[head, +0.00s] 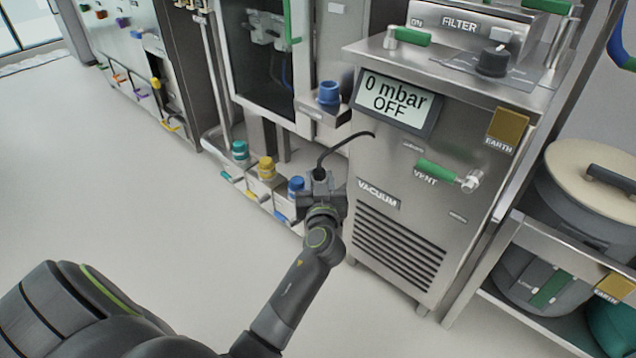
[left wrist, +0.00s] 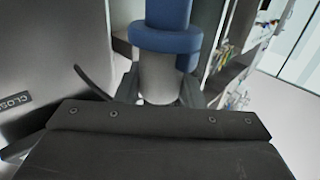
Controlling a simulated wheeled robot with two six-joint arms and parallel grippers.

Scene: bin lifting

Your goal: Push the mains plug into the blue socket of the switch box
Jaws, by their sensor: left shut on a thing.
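My left gripper (head: 320,178) is shut on the mains plug, with a black cable (head: 345,143) running from it to the vacuum unit's side. In the left wrist view the plug (left wrist: 160,80) shows as a grey body between the fingers, with a blue collared part above it. The switch box (head: 262,186) stands low at the cabinet foot, with teal, yellow and blue sockets in a row. Its blue socket (head: 296,185) is just left of the gripper in the head view. I cannot see contact between plug and socket. My right gripper is not in view.
The steel vacuum unit (head: 400,245) stands close on the right, its display reading 0 mbar OFF. Another blue fitting (head: 328,94) sits on a ledge above the gripper. A shelf with a lidded drum (head: 600,180) is at far right. The floor on the left is clear.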

